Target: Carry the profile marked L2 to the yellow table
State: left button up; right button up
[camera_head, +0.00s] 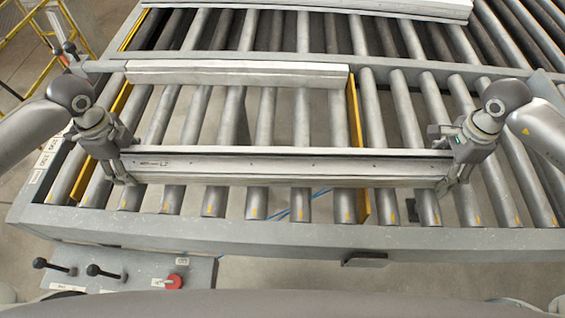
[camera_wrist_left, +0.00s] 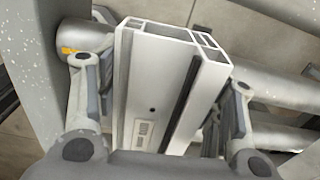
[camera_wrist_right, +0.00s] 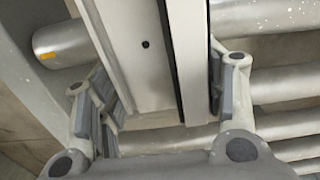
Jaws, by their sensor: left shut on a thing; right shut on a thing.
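A long silver profile (camera_head: 290,166) lies crosswise over the front rollers, roughly level. A small label near its left end is too small to read surely. My left gripper (camera_head: 121,172) is shut on the left end and my right gripper (camera_head: 452,175) on the right end. The left wrist view shows the profile's hollow end (camera_wrist_left: 175,35) and a label between the fingers (camera_wrist_left: 158,120). The right wrist view shows the profile (camera_wrist_right: 165,60) between the right fingers (camera_wrist_right: 160,100). I cannot tell whether it touches the rollers. No yellow table is in view.
A shorter profile (camera_head: 235,73) lies behind, near the conveyor's middle rail (camera_head: 385,66). More profiles (camera_head: 380,8) lie at the far edge. Yellow strips (camera_head: 357,150) run between rollers. A control panel with levers and a red button (camera_head: 174,282) is at front left. A yellow frame (camera_head: 20,30) stands far left.

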pick_arm(q)
jog(key=shift+w+r, duration=0.1)
jog(key=shift+r, duration=0.1)
pick_arm(e)
jog(key=shift+w+r, duration=0.1)
jog(key=shift+r, duration=0.1)
